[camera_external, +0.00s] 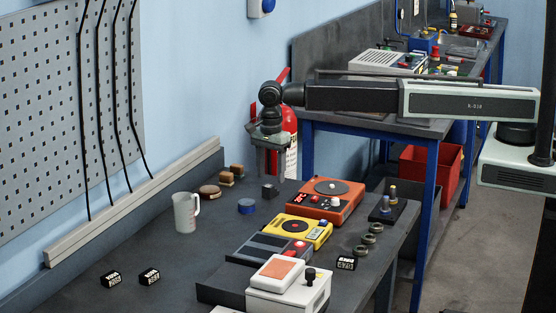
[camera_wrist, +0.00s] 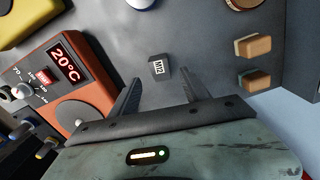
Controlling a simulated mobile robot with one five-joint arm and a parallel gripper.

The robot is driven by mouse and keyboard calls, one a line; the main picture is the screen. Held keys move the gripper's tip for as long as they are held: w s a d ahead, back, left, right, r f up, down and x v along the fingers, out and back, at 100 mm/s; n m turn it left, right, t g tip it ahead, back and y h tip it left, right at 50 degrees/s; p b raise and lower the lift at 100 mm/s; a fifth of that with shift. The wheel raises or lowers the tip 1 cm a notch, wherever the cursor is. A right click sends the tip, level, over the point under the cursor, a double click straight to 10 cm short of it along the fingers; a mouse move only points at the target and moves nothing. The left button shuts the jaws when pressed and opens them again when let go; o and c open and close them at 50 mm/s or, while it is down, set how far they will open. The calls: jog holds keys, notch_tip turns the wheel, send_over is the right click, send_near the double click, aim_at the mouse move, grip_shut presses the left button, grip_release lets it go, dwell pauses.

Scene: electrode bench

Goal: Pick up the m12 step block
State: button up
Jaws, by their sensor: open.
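A small dark block with a white label (camera_wrist: 159,67) lies on the bench just beyond the tips of my gripper in the wrist view, roughly centred between the fingers. The label's lettering is too small to read surely, so I cannot confirm it is the m12 step block. In the external view it appears as a small dark block (camera_external: 270,191) just under my gripper (camera_external: 269,174). My gripper points down, open and empty, above the block. Its fingers (camera_wrist: 160,80) are spread apart in the wrist view and do not visibly touch the block.
Other labelled dark blocks lie at the front left (camera_external: 149,276) and right (camera_external: 346,263). An orange hotplate (camera_external: 326,201) stands close right of my gripper. A blue roll (camera_external: 247,206), brown blocks (camera_external: 226,178) and a white mug (camera_external: 186,212) are to the left. A fire extinguisher (camera_external: 290,135) is behind.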

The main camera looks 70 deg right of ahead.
aim_at(270, 186)
jog(key=f+b, duration=0.4)
jog(key=f, duration=0.1)
jog(key=shift+w+a+f+b, duration=0.1)
jog(key=shift+a+f+b, duration=0.1)
jog(key=shift+b, duration=0.2)
jog(key=shift+r, duration=0.25)
grip_shut()
